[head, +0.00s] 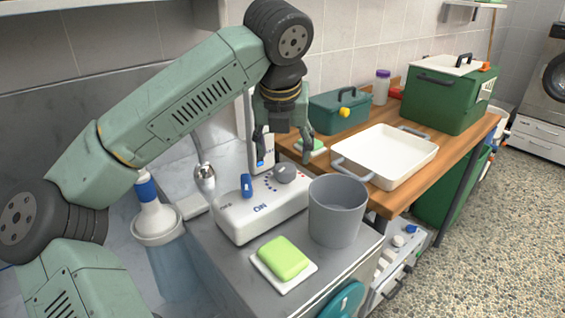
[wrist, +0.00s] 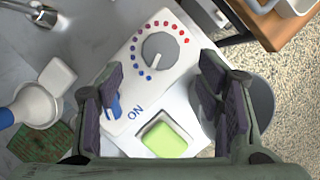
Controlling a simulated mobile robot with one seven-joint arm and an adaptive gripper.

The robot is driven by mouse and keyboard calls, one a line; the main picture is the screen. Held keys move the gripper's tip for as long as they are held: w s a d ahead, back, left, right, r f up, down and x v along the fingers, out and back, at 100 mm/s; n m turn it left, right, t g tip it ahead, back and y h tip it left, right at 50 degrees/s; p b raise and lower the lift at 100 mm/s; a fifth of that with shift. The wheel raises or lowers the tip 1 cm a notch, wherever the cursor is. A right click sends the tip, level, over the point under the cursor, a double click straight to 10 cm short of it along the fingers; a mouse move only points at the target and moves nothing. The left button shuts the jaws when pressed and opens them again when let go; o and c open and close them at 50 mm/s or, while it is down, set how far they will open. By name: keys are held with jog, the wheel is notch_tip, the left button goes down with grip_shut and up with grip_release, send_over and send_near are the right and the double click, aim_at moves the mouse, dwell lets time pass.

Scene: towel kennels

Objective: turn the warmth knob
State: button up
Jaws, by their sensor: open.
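The warmth knob (head: 285,173) is a grey round dial on a white control box (head: 240,222). In the wrist view the knob (wrist: 160,50) has a pale pointer line and an arc of blue to red dots around it. A blue switch (head: 246,185) marked ON sits on the same box. My gripper (head: 284,150) is open and empty, above the box. In the wrist view its two dark fingers (wrist: 160,92) are spread, with the knob ahead of and between them, apart from both.
A grey bucket (head: 336,215) stands right beside the box. A green soap bar (head: 283,258) lies on a white dish in front. A white tray (head: 385,155) and green boxes (head: 445,100) are on the wooden table.

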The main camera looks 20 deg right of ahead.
aim_at(285, 167)
jog(key=p+x, duration=0.1)
jog(key=x, duration=0.5)
jog(key=shift+d+f, duration=0.1)
jog(key=shift+f, duration=0.2)
jog(key=c, duration=1.1)
